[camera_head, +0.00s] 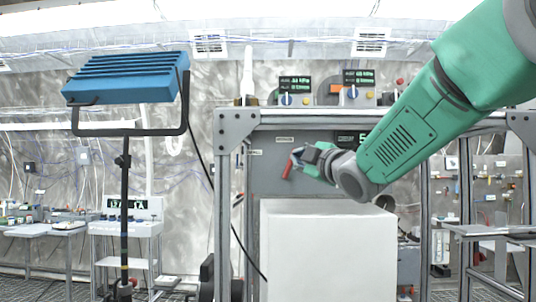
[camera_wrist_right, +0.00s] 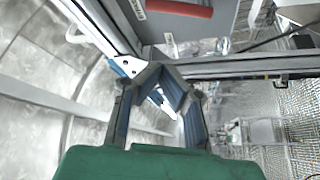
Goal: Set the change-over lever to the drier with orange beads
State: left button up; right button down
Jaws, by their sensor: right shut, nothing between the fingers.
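A red lever handle (camera_head: 287,170) shows on the grey panel (camera_head: 275,185) inside the steel frame, tilted slightly, just left of my right gripper. In the right wrist view a red handle (camera_wrist_right: 180,8) lies at the top edge, apart from the fingertips. My right gripper (camera_head: 306,157) is shut and empty in front of the panel; its fingers also meet in the wrist view (camera_wrist_right: 168,82). Whether it touches the lever cannot be told from the head view. I cannot make out any drier or orange beads. My left gripper is not in view.
A white box (camera_head: 328,250) stands in front of the panel, below my right gripper. A blue lamp (camera_head: 125,78) on a black stand is at left. Units with displays (camera_head: 295,88) sit on the frame's top beam (camera_head: 270,115). Side tables (camera_head: 40,230) stand at far left.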

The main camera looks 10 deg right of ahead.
aim_at(290, 163)
jog(key=w+a+r+n+p, duration=0.15)
jog(key=w+a+p, duration=0.3)
jog(key=w, duration=0.55)
jog(key=d, duration=0.2)
jog(key=d+f, duration=0.1)
jog(key=d, duration=0.1)
jog(key=shift+w+d, duration=0.1)
jog(key=shift+d, duration=0.1)
jog(key=shift+a+m+b, duration=0.2)
jog(key=shift+m+b, duration=0.05)
jog(key=shift+b, duration=0.05)
jog(key=shift+s+d+f+m+t+h+b, duration=0.15)
jog(key=shift+d+m+t+h+b, duration=0.4)
jog(key=shift+m+b, duration=0.7)
jog(key=shift+s+d+f+m+t+h+b, duration=0.15)
jog(key=shift+d+m+t+h+b, duration=0.4)
jog(key=shift+m+b, duration=0.75)
jog(key=shift+s+d+f+m+t+h+b, duration=0.15)
jog(key=shift+d+m+t+b, duration=0.25)
jog(key=shift+d+m+b, duration=0.8)
jog(key=shift+a+n, duration=0.25)
jog(key=shift+a, duration=0.3)
